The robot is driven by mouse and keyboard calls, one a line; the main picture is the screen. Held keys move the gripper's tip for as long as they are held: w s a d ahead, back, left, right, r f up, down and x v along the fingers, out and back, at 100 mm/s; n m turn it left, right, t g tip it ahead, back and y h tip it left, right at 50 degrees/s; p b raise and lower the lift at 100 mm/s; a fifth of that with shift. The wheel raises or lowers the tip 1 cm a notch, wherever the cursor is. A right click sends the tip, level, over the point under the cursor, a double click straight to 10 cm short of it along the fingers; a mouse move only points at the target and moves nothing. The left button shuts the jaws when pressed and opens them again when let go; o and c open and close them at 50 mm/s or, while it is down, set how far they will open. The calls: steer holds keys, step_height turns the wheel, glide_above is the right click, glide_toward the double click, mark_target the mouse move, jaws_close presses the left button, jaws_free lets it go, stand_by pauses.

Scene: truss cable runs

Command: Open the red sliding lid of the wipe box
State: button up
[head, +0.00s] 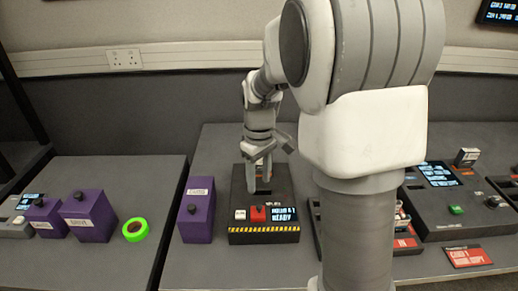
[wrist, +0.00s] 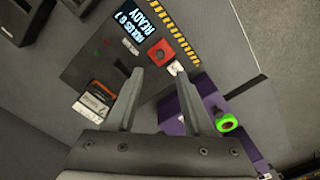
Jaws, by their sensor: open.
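My gripper (head: 264,183) points down over the back of a black device with a yellow-black striped front. In the wrist view its two fingers (wrist: 160,100) are spread apart with nothing between them. A small box with an orange-red strip and a white label (wrist: 95,103) is left of the left finger in the wrist view, apart from it; it may be the wipe box, but I cannot tell. In the head view I cannot pick this box out; my arm hides part of the table. I see no clear red sliding lid in either view.
The black device (head: 238,228) has a red button (head: 258,214) and a lit READY screen (head: 283,214). A purple box (head: 196,212) stands close to its left. Green tape (head: 135,229) lies farther left. A black console (head: 445,215) is on the right, beyond my arm.

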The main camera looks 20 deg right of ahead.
step_height(320, 180, up, 9)
steer(key=p, duration=0.1)
stand_by(0.5)
steer(key=s+a+r+m+t+p, duration=0.1)
steer(key=s+a+r+m+t, duration=0.1)
steer(key=s, duration=0.7)
steer(key=s+a+r+m+t+p, duration=0.1)
steer(key=s+r, duration=0.4)
steer(key=s, duration=0.5)
steer(key=a+m+t, duration=0.1)
steer(key=m+t, duration=0.1)
steer(key=shift+s+a+t+p, duration=0.25)
steer(key=shift+s+t+p, duration=0.05)
steer(key=shift+p, duration=0.1)
